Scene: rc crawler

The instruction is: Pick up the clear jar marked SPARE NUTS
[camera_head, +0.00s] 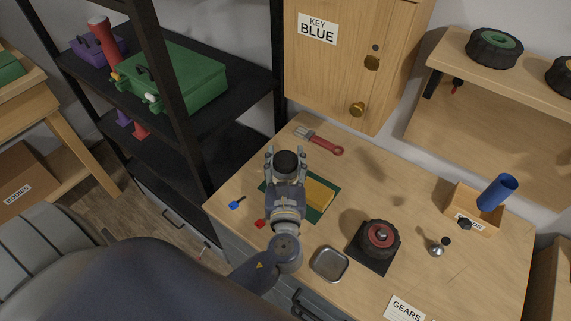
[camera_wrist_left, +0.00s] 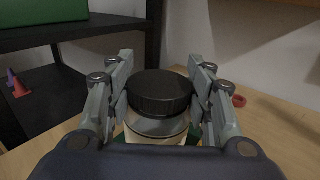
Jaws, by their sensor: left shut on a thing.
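The jar (camera_head: 287,162) shows mainly as a round black lid between the fingers of my left gripper (camera_head: 285,168). In the left wrist view its black ribbed lid (camera_wrist_left: 159,92) and a strip of clear wall below it (camera_wrist_left: 157,127) show between the two fingers (camera_wrist_left: 160,100). The left gripper is shut on the jar. No marking on the jar is readable, and its base is hidden, so I cannot tell whether it touches the bench. My right gripper is not in view.
A cabinet (camera_head: 340,75) stands behind; a black shelf (camera_head: 190,125) is left.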

